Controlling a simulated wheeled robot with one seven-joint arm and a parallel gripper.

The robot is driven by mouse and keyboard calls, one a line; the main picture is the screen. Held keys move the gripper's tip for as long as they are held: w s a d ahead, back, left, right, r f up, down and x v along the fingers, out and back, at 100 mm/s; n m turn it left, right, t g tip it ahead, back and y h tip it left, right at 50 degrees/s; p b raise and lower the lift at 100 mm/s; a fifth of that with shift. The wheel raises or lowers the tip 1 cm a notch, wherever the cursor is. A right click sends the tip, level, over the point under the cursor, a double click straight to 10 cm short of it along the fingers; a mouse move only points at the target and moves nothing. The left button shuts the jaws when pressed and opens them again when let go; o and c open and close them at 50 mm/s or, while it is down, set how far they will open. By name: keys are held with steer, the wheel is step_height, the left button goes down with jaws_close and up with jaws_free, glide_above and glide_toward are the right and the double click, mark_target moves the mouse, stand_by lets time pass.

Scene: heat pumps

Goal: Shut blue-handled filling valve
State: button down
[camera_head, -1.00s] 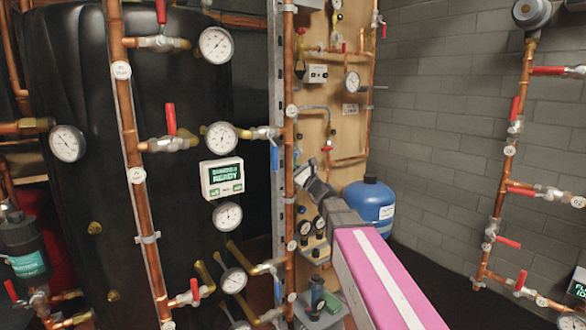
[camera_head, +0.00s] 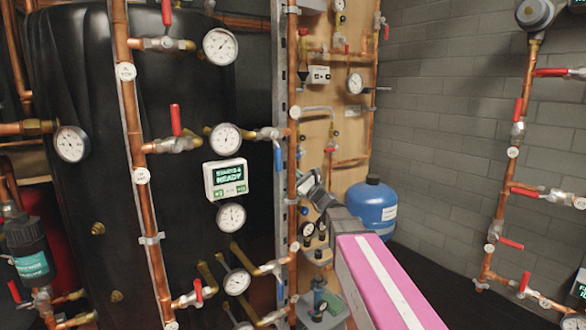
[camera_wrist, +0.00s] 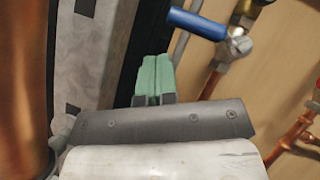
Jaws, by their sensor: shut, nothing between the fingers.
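A blue valve handle (camera_wrist: 196,23) shows at the top of the wrist view, on a metal valve body (camera_wrist: 237,45) in front of the wooden board. My gripper (camera_wrist: 155,72), with green fingertips, is shut and empty. In the picture its tips lie below and left of the handle, apart from it. In the head view my gripper (camera_head: 306,182) reaches to the board just right of the copper riser. I cannot make out this handle there. Another blue handle (camera_head: 277,159) hangs down left of the riser, and one more (camera_head: 280,291) is lower down.
A copper pipe (camera_wrist: 22,90) and a grey metal strut (camera_wrist: 95,50) stand close left of my fingers. Copper pipework (camera_wrist: 290,135) runs at the right. In the head view, a blue tank (camera_head: 371,207) stands right of the board, before a grey block wall.

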steer(key=s+d+f, duration=0.5)
steer(key=s+f, duration=0.1)
steer(key=s, duration=0.1)
steer(key=shift+f, duration=0.3)
